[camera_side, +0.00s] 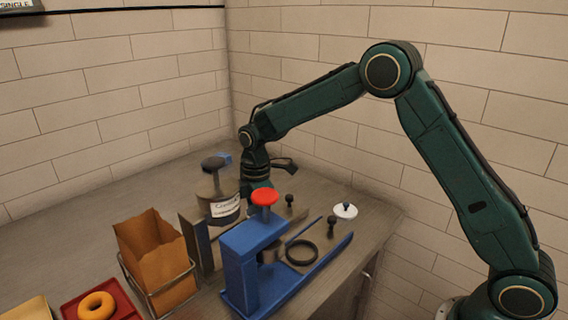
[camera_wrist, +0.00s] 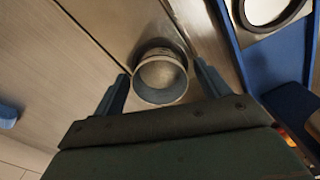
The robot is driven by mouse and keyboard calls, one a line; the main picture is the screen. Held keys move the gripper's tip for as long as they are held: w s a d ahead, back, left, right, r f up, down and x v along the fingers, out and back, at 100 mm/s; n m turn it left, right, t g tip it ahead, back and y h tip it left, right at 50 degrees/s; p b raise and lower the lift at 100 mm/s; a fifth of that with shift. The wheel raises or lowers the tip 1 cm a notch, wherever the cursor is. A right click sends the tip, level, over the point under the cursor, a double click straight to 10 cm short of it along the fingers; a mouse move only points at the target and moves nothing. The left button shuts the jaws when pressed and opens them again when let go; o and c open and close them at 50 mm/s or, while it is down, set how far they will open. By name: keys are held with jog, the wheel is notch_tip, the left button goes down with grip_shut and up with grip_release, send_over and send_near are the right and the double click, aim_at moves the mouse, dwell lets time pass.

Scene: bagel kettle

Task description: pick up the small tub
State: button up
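The small tub (camera_wrist: 161,78) is a round, grey metal cup with an open top. In the wrist view it stands on a metal surface between the two blue fingers of my gripper (camera_wrist: 161,72). The fingers are spread, with a visible gap on each side of the tub, so my gripper looks open and empty. In the side view my gripper (camera_side: 258,182) points down behind the labelled jar and the blue press. I cannot make out the tub there.
A blue press (camera_side: 242,265) with a red knob stands in front of my gripper. A labelled jar (camera_side: 222,205) is to its left. A paper bag (camera_side: 155,255) in a wire holder and an orange ring (camera_side: 97,306) on a red tray (camera_side: 70,308) lie farther left. A white-topped knob (camera_side: 345,211) is at right.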

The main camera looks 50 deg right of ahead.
jog(key=c, duration=1)
jog(key=shift+r, duration=0.15)
notch_tip(320, 180, up, 20)
jog(key=shift+f, duration=0.1)
dwell(0.5)
